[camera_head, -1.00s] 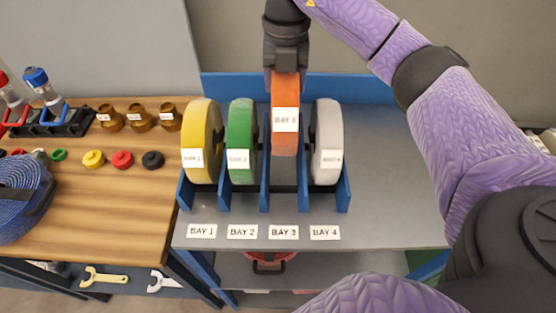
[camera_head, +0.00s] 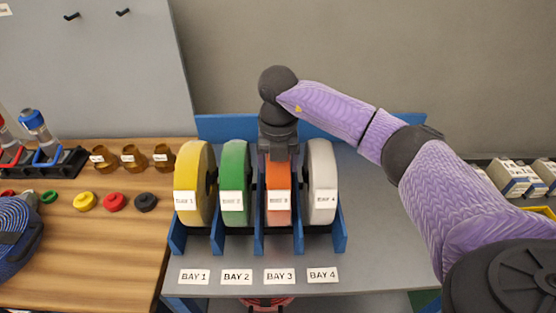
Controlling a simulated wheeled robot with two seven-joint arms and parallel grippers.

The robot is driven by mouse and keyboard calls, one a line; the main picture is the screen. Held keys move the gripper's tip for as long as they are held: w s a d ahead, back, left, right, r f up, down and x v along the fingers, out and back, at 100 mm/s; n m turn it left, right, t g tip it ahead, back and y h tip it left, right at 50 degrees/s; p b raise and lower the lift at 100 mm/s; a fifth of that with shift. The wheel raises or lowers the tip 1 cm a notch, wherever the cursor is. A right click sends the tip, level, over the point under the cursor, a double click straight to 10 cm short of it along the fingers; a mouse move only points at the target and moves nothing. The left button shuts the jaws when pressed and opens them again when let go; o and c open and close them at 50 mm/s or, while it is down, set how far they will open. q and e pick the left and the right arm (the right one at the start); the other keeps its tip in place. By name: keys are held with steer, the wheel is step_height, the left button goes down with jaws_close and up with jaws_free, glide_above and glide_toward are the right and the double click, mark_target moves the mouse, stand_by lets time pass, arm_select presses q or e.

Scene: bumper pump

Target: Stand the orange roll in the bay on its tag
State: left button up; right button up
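The orange roll (camera_head: 278,174) stands upright in the third slot of the blue rack (camera_head: 340,236), behind the BAY 3 label (camera_head: 280,275). Its own white tag faces me and is too small to read surely now; it read BAY 3 earlier. My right gripper (camera_head: 279,152) is at the top of the roll, pointing down. Its fingers overlap the roll's top edge, and I cannot tell whether they are closed on it. My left gripper is not in view.
A yellow roll (camera_head: 190,165) and a green roll (camera_head: 235,165) stand left of it, a white roll (camera_head: 320,165) right. Small caps (camera_head: 115,202) and brass fittings (camera_head: 130,155) lie on the wooden bench at left. The grey shelf before the rack is clear.

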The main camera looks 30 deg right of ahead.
steer(key=shift+o, duration=1.1)
step_height(320, 180, up, 12)
steer(key=shift+r+p, duration=0.2)
steer(key=shift+p, duration=0.35)
